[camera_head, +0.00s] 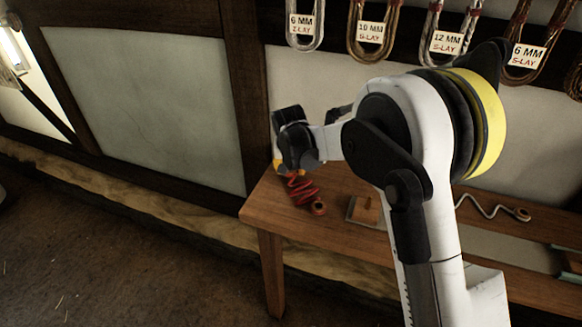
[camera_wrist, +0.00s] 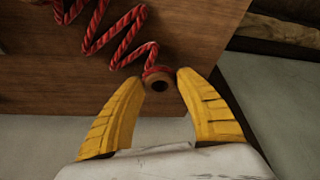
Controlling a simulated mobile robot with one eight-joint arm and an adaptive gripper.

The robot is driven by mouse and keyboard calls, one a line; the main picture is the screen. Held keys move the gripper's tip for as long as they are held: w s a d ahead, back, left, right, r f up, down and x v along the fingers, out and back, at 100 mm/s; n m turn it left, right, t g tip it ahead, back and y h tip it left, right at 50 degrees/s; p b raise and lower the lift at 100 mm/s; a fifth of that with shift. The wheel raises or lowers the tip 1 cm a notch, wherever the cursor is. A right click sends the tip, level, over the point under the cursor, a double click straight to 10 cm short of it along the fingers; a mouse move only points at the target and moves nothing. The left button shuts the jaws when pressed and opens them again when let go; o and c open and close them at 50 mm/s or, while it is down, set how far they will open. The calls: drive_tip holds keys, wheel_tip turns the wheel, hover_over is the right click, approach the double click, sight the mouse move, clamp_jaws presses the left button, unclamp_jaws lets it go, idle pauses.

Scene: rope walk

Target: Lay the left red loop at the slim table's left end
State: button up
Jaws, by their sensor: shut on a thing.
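The slim wooden table (camera_head: 256,206) stands along the wall, with its left end near the middle of the head view. A red rope (camera_head: 303,191) runs in zigzags over its left end. One red loop, a ringed eye (camera_head: 319,208), lies at the rope's right end. My gripper (camera_head: 284,166) is above the table's back left corner. In the wrist view my gripper (camera_wrist: 161,80) has its yellow fingertips on either side of the left red loop (camera_wrist: 152,71), which has a brown ring with a dark hole. The zigzag rope (camera_wrist: 98,28) leads away from it over the wood (camera_wrist: 200,25).
A small board with a peg (camera_head: 366,211) and a pale wavy cord with an eye (camera_head: 521,214) lie farther right on the table. Labelled rope coils (camera_head: 368,35) hang on the wall above. The floor at left is clear.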

drive_tip(key=shift+f, duration=0.75)
drive_tip(key=o, duration=0.9)
drive_tip(key=v, duration=1.2)
